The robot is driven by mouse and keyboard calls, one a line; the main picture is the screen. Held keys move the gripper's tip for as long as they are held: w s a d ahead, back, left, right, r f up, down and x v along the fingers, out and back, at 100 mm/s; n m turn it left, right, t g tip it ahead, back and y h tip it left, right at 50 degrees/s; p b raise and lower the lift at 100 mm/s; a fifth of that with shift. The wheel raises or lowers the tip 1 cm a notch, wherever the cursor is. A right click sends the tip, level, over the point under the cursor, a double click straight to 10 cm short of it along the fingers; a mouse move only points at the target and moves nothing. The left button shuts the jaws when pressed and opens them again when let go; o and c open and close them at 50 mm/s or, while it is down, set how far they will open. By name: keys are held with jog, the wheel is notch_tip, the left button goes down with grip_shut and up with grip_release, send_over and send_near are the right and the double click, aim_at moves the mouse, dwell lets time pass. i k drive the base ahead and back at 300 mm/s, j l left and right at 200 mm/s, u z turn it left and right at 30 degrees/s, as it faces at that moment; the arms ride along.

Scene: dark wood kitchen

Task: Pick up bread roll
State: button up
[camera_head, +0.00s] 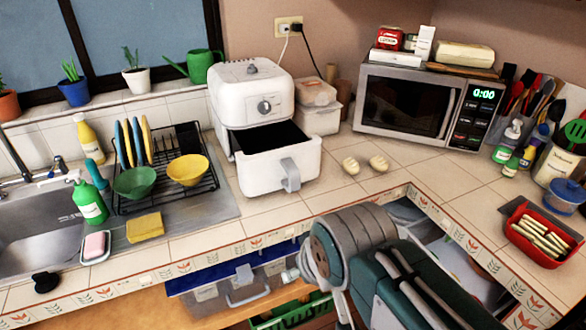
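My arm rises from the bottom of the view in front of the counter edge, below the rolls. I cannot make out my gripper or its fingers.
The air fryer (250,92) has its drawer (262,175) pulled out. A red basket (520,233) of pale sticks is at right. A dish rack (203,200) with bowls is at left. The counter front of the rolls is clear.

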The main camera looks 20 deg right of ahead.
aim_at(350, 166)
jog(key=i+l+z, duration=0.3)
jog(key=i+l, duration=0.4)
jog(key=l, duration=0.1)
